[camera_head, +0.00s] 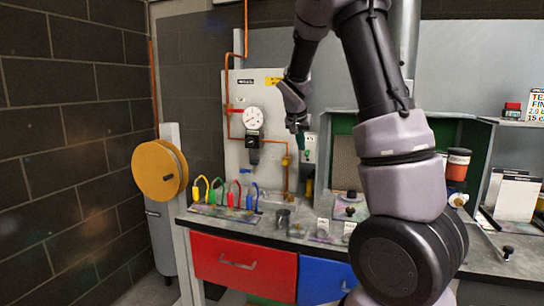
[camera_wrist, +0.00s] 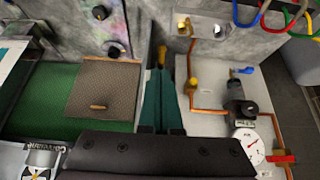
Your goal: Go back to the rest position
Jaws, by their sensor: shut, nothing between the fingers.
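My gripper (camera_head: 300,138) is raised above the back of the workbench in the head view, in front of the grey gauge panel (camera_head: 240,110). Its fingers point down. In the wrist view the two teal fingers of my gripper (camera_wrist: 160,75) lie side by side, shut with nothing between them. My arm is bent over the bench from the right and hides part of the green-lined booth (camera_head: 340,126).
The bench has a red drawer (camera_head: 240,266) and a blue drawer (camera_head: 322,282). Several coloured hooked items (camera_head: 228,196) stand at its left end. A small metal cup (camera_head: 283,219) is near the front edge. A yellow reel (camera_head: 158,170) and brick wall are left.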

